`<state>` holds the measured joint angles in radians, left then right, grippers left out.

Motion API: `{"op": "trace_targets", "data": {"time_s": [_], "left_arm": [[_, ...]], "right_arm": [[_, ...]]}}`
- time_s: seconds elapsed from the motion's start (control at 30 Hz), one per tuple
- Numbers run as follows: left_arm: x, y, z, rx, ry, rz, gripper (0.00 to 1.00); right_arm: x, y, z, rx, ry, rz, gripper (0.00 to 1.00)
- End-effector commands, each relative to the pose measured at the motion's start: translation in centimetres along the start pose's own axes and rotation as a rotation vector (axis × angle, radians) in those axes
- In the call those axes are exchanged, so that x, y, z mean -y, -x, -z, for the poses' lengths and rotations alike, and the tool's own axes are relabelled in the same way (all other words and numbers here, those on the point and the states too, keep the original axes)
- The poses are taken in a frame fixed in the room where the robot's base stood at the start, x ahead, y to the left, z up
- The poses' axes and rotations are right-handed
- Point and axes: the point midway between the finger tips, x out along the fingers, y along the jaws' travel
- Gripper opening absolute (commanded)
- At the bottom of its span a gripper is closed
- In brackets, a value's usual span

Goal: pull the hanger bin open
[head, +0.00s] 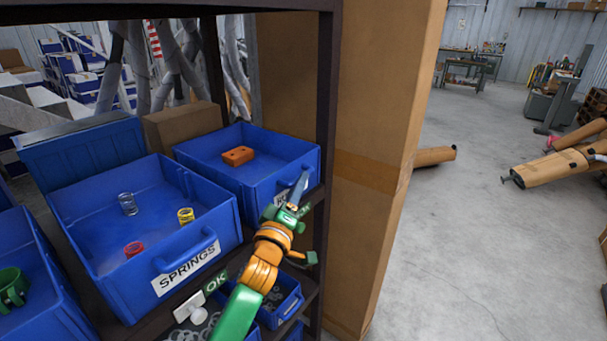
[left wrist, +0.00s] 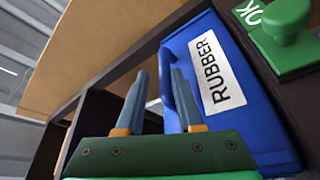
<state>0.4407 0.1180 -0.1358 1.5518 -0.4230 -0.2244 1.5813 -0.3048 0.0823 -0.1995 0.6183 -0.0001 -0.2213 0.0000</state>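The blue bin (head: 205,170) at the right end of the shelf holds one orange rubber block (head: 238,156), which looks like the hanger. In the left wrist view the bin's front (left wrist: 240,125) carries a white RUBBER label (left wrist: 215,70) and a handle beside it. My left gripper (head: 300,185) is at this bin's front right, by the handle. In the left wrist view its two fingers (left wrist: 155,95) stand apart, with the right finger close to the handle and overlapping it. Whether they touch is unclear. My right gripper is not in view.
A blue SPRINGS bin (head: 75,200) with a few springs stands to the left. Small bins sit on the shelf below. A dark rack post (head: 328,90) and a tall cardboard box (head: 380,120) stand right of the gripper. A green OK knob (left wrist: 285,25) sits beside the RUBBER bin.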

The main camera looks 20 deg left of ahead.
Motion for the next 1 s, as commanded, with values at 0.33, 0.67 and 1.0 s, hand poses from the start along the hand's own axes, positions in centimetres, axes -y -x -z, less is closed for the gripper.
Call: {"op": "trace_targets", "data": {"time_s": [0.33, 0.67, 1.0], "left_arm": [[-0.1, -3.1, 0.0, 0.000, -0.001, -0.002, 0.32], [0.0, -3.2, -0.1, 0.001, -0.001, -0.001, 0.13], [-0.1, -3.2, 0.0, 0.001, -0.001, -0.002, 0.00]], "right_arm": [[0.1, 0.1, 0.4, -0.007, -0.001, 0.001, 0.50], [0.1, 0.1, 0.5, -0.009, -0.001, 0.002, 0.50], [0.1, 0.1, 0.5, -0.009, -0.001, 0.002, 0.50]]}}
